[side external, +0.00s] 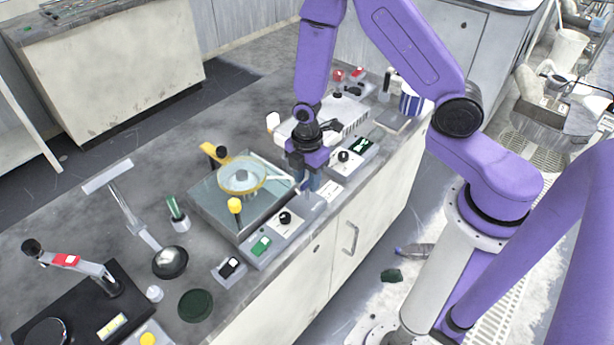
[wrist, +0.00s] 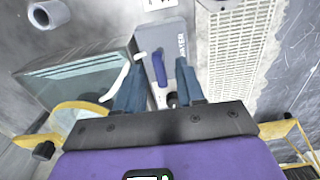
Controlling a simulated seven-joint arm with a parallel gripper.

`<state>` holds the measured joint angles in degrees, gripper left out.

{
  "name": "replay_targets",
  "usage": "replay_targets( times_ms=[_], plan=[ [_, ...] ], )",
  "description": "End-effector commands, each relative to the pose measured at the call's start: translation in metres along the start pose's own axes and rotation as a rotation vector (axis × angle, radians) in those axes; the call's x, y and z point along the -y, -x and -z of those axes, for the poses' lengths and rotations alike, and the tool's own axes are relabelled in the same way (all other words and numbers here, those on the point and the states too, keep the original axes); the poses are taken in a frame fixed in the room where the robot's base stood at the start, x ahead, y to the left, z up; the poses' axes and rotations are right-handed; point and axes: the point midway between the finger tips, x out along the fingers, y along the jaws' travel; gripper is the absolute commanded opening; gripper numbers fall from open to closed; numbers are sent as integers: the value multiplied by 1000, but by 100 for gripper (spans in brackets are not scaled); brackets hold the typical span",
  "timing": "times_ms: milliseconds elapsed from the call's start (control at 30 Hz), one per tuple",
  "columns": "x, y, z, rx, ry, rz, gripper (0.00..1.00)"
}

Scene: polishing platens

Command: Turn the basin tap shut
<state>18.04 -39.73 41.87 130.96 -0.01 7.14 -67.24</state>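A blue lever handle (wrist: 158,68), which looks like the tap handle, stands on a grey block (wrist: 174,38) with partly readable lettering like "WATER". My gripper (wrist: 160,78) is open, its two blue fingers apart on either side of the handle's near end. I cannot tell whether either finger touches it. A white curved spout (wrist: 115,82) reaches left to the clear-walled basin (wrist: 85,75). In the side view my gripper (side external: 309,183) points down over the grey block (side external: 312,206), right of the basin (side external: 215,208); the handle is mostly hidden there by the fingers.
A yellow ring (side external: 262,181) sits over the basin.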

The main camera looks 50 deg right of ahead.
Motion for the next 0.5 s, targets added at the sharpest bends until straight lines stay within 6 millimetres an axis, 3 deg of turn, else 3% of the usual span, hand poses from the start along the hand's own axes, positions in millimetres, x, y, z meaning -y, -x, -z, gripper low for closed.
replay_targets(
  times_ms=[167,267,500],
  plan=[
    [0,0,0,0,0,0,35],
    [0,0,0,0,0,0,2],
    [0,0,0,0,-3,0,0]
  ],
)
